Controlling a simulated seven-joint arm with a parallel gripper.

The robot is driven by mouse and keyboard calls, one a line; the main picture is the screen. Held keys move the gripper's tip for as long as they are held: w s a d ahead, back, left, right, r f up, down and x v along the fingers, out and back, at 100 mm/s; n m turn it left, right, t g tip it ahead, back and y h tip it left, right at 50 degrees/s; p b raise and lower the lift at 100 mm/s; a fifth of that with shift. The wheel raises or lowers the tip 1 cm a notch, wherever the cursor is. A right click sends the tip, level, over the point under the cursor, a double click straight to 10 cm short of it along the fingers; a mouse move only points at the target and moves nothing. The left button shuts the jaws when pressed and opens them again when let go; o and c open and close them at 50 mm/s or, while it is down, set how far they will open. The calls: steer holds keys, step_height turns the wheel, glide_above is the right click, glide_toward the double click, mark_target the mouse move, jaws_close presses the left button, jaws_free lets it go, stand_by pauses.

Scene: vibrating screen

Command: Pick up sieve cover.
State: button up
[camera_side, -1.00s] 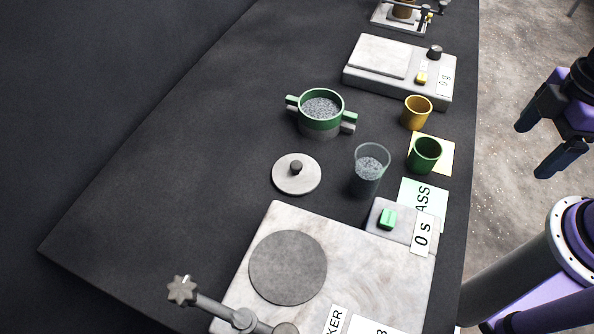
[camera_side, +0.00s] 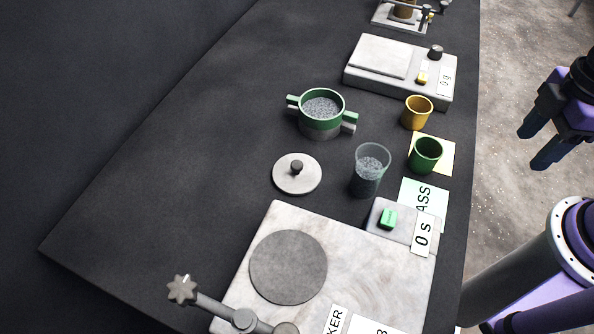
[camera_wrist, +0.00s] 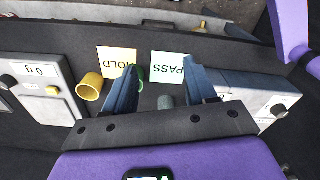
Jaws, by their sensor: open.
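The sieve cover (camera_side: 297,175) is a round light-grey disc with a dark knob. It lies flat on the dark table, left of the glass beaker and in front of the green-rimmed sieve (camera_side: 321,112), which holds grey grains. My gripper (camera_side: 533,149) is open and empty, out past the table's right edge and well apart from the cover. In the wrist view its two dark fingers (camera_wrist: 161,82) are spread. I cannot make out the cover in the wrist view.
A glass beaker of grains (camera_side: 368,176), green cup (camera_side: 425,155) and yellow cup (camera_side: 416,113) stand between cover and gripper. A scale (camera_side: 383,57) is behind. A marbled machine base (camera_side: 365,262) with a grey disc is in front. The table's left side is clear.

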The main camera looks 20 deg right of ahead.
steer(key=w+a+r+m, duration=0.2)
steer(key=w+a+m, duration=1.1)
steer(key=a+m, duration=0.3)
steer(key=m+y, duration=0.1)
steer(key=m, duration=1.3)
glide_toward(297, 164)
step_height(297, 164, down, 4)
steer(key=shift+w+r, duration=0.2)
steer(key=shift+r, duration=0.05)
steer(key=shift+s+a+f, duration=0.1)
steer(key=shift+a+f, duration=0.15)
steer(key=shift+f, duration=1.05)
steer(key=shift+a+f, duration=0.25)
steer(key=shift+f, duration=1)
steer(key=shift+c, duration=0.3)
jaws_close()
